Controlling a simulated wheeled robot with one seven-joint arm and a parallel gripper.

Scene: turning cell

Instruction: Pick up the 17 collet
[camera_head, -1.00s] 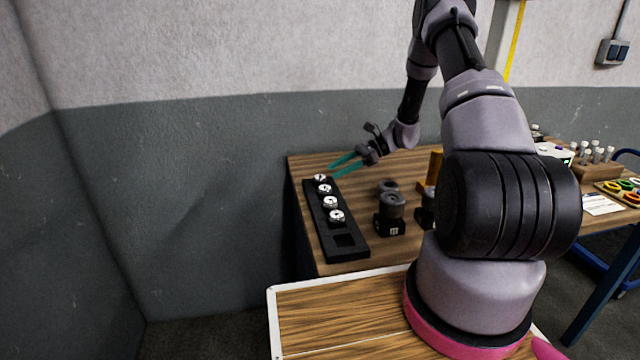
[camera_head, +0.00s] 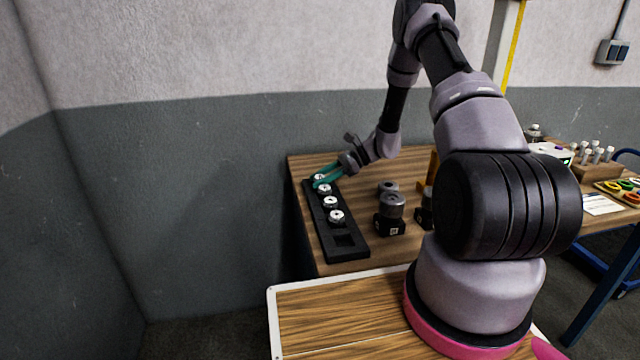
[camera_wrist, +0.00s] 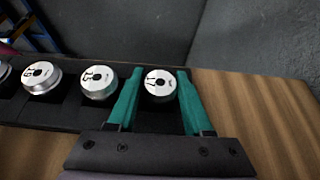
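The 17 collet (camera_wrist: 160,84) is a silver disc with a dark centre hole and the marking 17. It sits in the end pocket of a black rack (camera_head: 342,247); in the head view the collet (camera_head: 319,177) is at the far end, partly covered by my gripper. My gripper (camera_head: 318,182) has teal fingers. In the wrist view the gripper (camera_wrist: 158,76) is open, one finger on each side of the 17 collet. I cannot tell whether either finger touches it. The collet marked 15 (camera_wrist: 99,80) sits in the neighbouring pocket, close to the left finger.
Further along the rack is another silver collet (camera_wrist: 42,77), its marking hard to read. The near pocket of the rack is empty. Dark round holders (camera_head: 391,205) stand right of the rack on the wooden table. A grey wall is behind.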

